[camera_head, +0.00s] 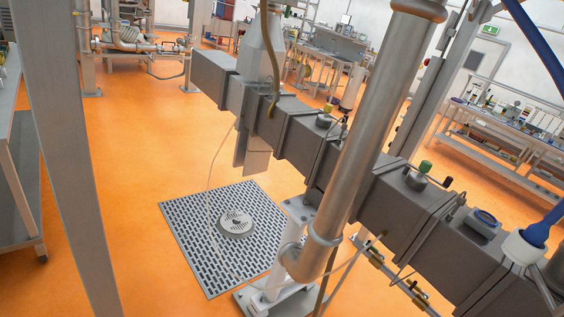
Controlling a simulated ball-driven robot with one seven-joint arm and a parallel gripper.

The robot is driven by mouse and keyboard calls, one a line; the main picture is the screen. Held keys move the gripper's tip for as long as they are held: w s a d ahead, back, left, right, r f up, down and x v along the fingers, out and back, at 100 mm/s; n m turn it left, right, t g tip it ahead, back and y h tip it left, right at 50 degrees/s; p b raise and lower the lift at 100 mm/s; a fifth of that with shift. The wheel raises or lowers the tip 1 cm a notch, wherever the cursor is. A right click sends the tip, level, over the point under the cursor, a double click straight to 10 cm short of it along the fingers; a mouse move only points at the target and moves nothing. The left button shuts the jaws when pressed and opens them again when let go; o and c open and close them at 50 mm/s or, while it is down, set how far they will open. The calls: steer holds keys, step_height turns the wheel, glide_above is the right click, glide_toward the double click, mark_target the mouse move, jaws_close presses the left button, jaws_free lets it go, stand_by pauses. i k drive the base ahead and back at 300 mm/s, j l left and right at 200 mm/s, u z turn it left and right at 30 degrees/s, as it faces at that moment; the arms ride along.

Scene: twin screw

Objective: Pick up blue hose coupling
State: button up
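A blue hose end (542,229) sits in a white fitting (524,248) at the right edge, on the near part of a long grey machine barrel (405,228). This may be the blue hose coupling, but I cannot tell for sure. A blue hose (535,38) comes down from the top right and leaves the picture at the right edge. A small grey and blue box-like part (484,221) sits on top of the barrel, left of the fitting. My gripper does not show.
A thick grey pipe (375,120) stands in front of the barrel. A grey post (66,150) rises at the left. A floor grate (190,225) lies below the barrel. Benches (500,135) stand at the back right. The orange floor at the left centre is clear.

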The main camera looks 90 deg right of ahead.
mark_target(536, 234)
steer(key=z, duration=0.95)
steer(key=i+j+z, duration=0.1)
steer(key=z, duration=0.9)
steer(key=j+z, duration=0.1)
steer(key=z, duration=0.35)
steer(key=j+z, duration=0.1)
steer(key=z, duration=0.9)
steer(key=j+z, duration=0.1)
steer(key=z, duration=0.4)
steer(key=k+z, duration=0.55)
steer(key=j+z, duration=0.95)
steer(key=j, duration=0.2)
steer(key=i+j, duration=0.1)
steer(key=j, duration=0.3)
steer(key=i+j, duration=0.1)
steer(key=j, duration=0.3)
steer(key=i+j+z, duration=0.1)
steer(key=j, duration=0.3)
steer(key=i, duration=0.45)
